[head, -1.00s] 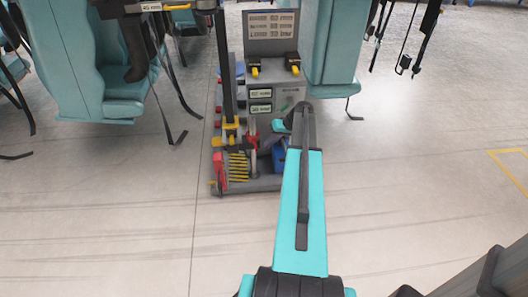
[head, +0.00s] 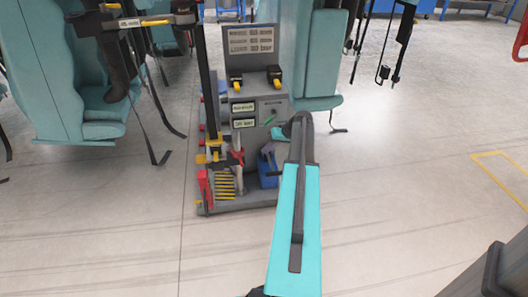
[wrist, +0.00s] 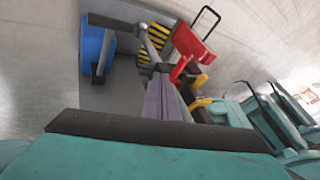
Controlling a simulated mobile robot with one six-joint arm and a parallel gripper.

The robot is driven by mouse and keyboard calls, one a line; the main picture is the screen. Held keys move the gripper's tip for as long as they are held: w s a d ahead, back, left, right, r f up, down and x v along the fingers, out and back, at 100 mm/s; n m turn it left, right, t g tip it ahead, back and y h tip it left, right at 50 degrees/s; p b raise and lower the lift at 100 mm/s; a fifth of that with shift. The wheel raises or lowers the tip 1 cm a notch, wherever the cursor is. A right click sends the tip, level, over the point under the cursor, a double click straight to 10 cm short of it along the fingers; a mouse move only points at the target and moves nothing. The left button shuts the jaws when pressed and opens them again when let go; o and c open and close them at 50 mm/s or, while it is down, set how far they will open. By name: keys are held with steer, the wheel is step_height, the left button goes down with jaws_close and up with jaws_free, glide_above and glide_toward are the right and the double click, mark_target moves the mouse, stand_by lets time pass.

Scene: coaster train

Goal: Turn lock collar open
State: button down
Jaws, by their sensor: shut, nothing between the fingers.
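I cannot surely tell which part is the lock collar. A grey post on the cart carries a red clamp-like piece (head: 236,157), and a yellow fitting (head: 213,147) sits around the black upright beside it. In the wrist view the grey post (wrist: 148,45) rises near a red piece (wrist: 179,70) with yellow-tipped parts close by. My gripper (wrist: 163,98) shows as two grey-purple fingers shut together, empty, pointing towards the post. In the head view my turquoise arm reaches towards the cart's right side, and its dark joint partly hides the gripper there.
The grey cart (head: 250,202) holds a labelled panel (head: 251,41), a blue box (head: 268,172), yellow-black stripes (head: 224,184) and a red block (head: 204,188). Turquoise seats (head: 100,112) with hanging straps stand on the left, another seat on the right. Floor in front is clear.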

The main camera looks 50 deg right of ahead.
mark_target(239, 156)
steer(key=w+a+f+b, duration=0.2)
steer(key=w+a+f, duration=0.3)
steer(key=w+f, duration=0.2)
steer(key=shift+w+b, duration=0.2)
steer(key=shift+b, duration=0.2)
steer(key=shift+s, duration=0.15)
stand_by(0.3)
